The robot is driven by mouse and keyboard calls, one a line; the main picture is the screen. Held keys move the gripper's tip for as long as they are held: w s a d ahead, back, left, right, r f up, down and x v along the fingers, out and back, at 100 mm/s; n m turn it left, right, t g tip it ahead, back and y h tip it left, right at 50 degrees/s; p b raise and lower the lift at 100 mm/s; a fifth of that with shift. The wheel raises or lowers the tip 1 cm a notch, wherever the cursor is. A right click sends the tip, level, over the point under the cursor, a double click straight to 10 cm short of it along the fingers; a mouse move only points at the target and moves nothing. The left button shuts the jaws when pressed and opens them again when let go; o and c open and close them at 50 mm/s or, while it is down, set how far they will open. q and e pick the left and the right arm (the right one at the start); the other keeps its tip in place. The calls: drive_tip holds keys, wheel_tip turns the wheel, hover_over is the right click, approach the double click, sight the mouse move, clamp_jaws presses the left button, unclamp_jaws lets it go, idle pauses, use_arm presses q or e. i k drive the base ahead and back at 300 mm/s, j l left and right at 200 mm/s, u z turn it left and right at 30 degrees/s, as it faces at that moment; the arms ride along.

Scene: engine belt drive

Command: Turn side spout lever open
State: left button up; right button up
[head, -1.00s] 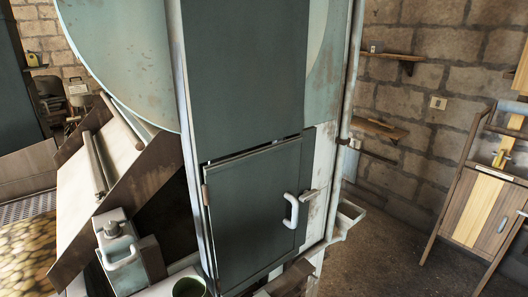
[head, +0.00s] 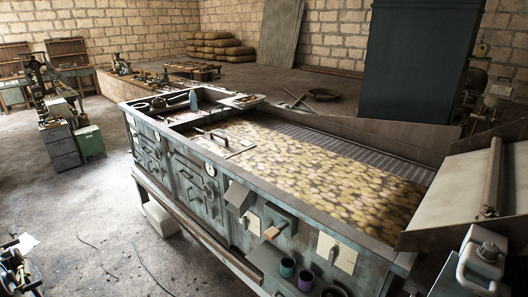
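A long, worn grey-green metal machine (head: 190,190) with a bed of round, yellowish-brown pieces (head: 310,175) runs through the middle of the head view. On its near side, a short handle with a wooden end (head: 271,233) sticks out beside a pale plate. It may be the side spout lever, but I cannot tell for sure. A grey angled hood (head: 240,196) juts out to its left. Several small cups (head: 287,267) stand on a shelf below the handle. Neither of my grippers shows in the view.
Bare floor (head: 110,220) lies open along the machine's near side, with thin cables on it. A green box (head: 90,140) and a grey cabinet (head: 62,150) stand at left. Dark machinery (head: 15,270) fills the lower left corner. Sacks (head: 220,45) lie at the back wall.

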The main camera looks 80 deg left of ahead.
sight(245, 221)
drive_tip(key=u, duration=2.4)
